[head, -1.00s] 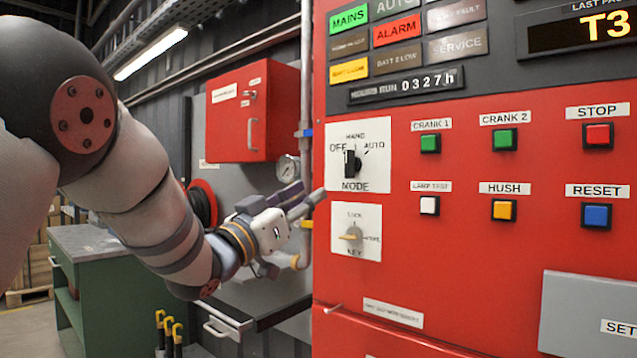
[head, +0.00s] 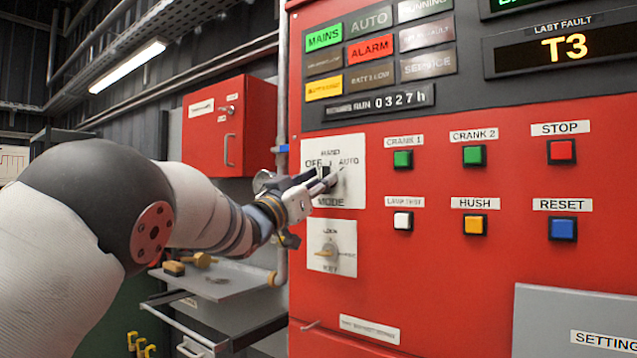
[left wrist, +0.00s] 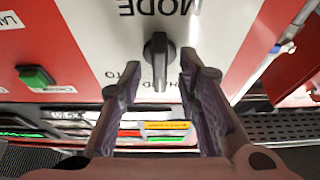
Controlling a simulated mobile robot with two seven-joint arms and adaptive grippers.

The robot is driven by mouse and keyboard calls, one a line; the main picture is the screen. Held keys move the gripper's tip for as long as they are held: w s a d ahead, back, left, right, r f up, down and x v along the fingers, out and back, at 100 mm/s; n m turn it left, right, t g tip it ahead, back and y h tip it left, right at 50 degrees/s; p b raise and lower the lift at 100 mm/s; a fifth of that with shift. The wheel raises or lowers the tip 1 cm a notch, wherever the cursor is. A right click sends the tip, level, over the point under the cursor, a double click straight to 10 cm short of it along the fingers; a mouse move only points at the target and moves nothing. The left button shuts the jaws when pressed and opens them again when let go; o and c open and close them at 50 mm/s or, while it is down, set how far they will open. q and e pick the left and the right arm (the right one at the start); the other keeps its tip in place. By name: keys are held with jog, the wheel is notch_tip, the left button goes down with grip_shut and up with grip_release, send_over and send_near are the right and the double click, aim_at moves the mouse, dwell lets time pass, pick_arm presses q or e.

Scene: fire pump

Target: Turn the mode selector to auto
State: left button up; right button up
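The mode selector is a black knob (left wrist: 158,55) on a white plate (head: 345,142) lettered OFF, HAND, AUTO and MODE, on the red panel. In the head view my left gripper (head: 328,180) is at this plate and mostly hides the knob. In the left wrist view, which is upside down, the two fingers of my left gripper (left wrist: 158,78) are open, one on each side of the knob, with a small gap showing at both sides. My right gripper is not in view.
The key switch (head: 329,252) is just below the selector. Push buttons, such as crank 1 (head: 402,160) and lamp test (head: 402,221), are to the right. A red wall box (head: 225,125) and a vertical pipe stand left of the panel.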

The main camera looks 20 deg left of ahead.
pick_arm(q)
grip_shut()
jog(key=shift+m, duration=0.4)
jog(key=shift+a+m+g+h, duration=0.1)
jog(key=shift+m+g+h, duration=0.7)
jog(key=shift+m, duration=1.3)
jog(key=shift+d+m+g+h, duration=0.1)
jog(key=shift+m+g+h, duration=0.65)
jog(key=shift+m, duration=1.35)
jog(key=shift+a+m+g+h, duration=0.1)
jog(key=shift+m+g+h, duration=0.65)
jog(key=shift+m, duration=1.35)
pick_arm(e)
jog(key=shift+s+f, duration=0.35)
pick_arm(q)
jog(key=shift+m, duration=0.3)
